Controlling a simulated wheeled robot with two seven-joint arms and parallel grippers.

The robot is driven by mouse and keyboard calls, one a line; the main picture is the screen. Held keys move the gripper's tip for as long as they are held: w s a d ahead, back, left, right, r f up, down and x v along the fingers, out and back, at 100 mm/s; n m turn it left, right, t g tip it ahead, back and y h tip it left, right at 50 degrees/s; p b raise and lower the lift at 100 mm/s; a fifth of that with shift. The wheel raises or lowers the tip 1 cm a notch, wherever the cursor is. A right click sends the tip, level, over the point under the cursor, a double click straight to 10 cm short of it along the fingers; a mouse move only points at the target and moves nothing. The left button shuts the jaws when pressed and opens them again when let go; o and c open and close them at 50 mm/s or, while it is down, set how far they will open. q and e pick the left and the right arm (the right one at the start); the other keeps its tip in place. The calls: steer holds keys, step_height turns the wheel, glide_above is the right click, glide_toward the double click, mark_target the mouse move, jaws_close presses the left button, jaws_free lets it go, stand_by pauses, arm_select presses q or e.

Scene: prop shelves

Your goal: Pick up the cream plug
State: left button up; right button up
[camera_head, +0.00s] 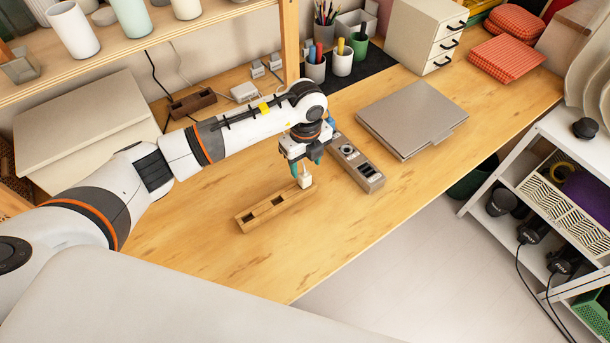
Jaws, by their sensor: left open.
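A small cream plug (305,182) stands at the right end of a wooden block (264,213) with dark square slots. It looks upright, seated in or on that end; its base is too small to see clearly. My left gripper (307,168) is open, with its teal fingertips just above and around the top of the plug. I cannot tell whether they touch it. My right gripper is not in view.
Small pale plugs (257,69) and a dark brown strip (192,103) are at the back. The front table is clear.

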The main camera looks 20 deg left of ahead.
mark_target(305, 172)
arm_select(q)
step_height(305, 172, down, 3)
steer(key=shift+s+r+p, duration=0.1)
steer(key=shift+p, duration=0.75)
step_height(305, 172, down, 2)
steer(key=shift+f, duration=0.3)
steer(key=c, duration=1)
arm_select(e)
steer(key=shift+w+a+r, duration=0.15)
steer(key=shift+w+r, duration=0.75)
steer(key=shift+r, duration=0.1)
